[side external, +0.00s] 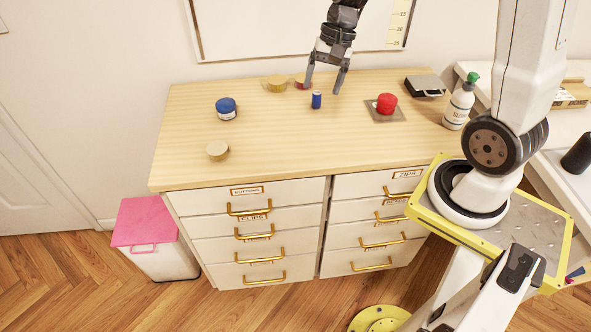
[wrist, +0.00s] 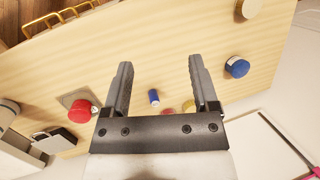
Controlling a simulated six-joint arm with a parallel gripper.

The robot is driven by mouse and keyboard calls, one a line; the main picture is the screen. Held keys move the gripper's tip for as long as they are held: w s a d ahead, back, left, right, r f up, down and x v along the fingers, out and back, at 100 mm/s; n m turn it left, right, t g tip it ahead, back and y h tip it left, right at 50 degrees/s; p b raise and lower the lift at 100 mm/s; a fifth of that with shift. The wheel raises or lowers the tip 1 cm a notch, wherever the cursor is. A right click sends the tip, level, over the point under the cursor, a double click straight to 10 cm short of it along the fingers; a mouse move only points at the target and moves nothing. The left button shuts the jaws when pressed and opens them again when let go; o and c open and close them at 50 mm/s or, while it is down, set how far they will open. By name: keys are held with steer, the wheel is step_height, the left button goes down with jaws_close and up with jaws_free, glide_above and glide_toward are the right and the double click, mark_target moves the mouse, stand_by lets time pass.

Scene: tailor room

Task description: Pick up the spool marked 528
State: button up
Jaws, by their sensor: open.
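A small blue cylinder, which looks like a spool (side external: 316,100), stands on the wooden top of the drawer cabinet. It also shows in the wrist view (wrist: 153,97), between the two fingers in the picture. No number can be read on it, so I cannot tell whether it is marked 528. My gripper (side external: 322,90) points down over the cabinet top near the small blue cylinder. Its fingers (wrist: 160,62) are spread wide with nothing held between them.
A blue-lidded jar (side external: 227,109), a red-topped item (side external: 386,104) on a grey square plate, and round tan lidded containers (side external: 217,151) (side external: 277,83) stand around. A red one (side external: 301,82) is behind my gripper. The front middle is clear.

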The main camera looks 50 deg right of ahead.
steer(key=w+d+m+t+y, duration=0.3)
steer(key=w+d+m+y, duration=0.25)
steer(key=d+m, duration=0.4)
steer(key=m+t+y, duration=0.2)
steer(key=m+t, duration=0.3)
steer(key=m, duration=0.1)
glide_above(319, 94)
steer(key=s+d, duration=0.3)
steer(key=d, duration=0.2)
steer(key=shift+h, duration=0.25)
steer(key=f, duration=1.4)
steer(key=shift+w+f, duration=0.25)
steer(key=shift+w, duration=0.05)
steer(key=shift+f, duration=0.45)
steer(key=shift+x, duration=1.35)
steer(key=shift+a, duration=0.1)
steer(key=shift+g, duration=0.3)
steer(key=shift+x, duration=2.5)
steer(key=shift+r, duration=0.1)
steer(key=shift+c, duration=0.2)
jaws_close()
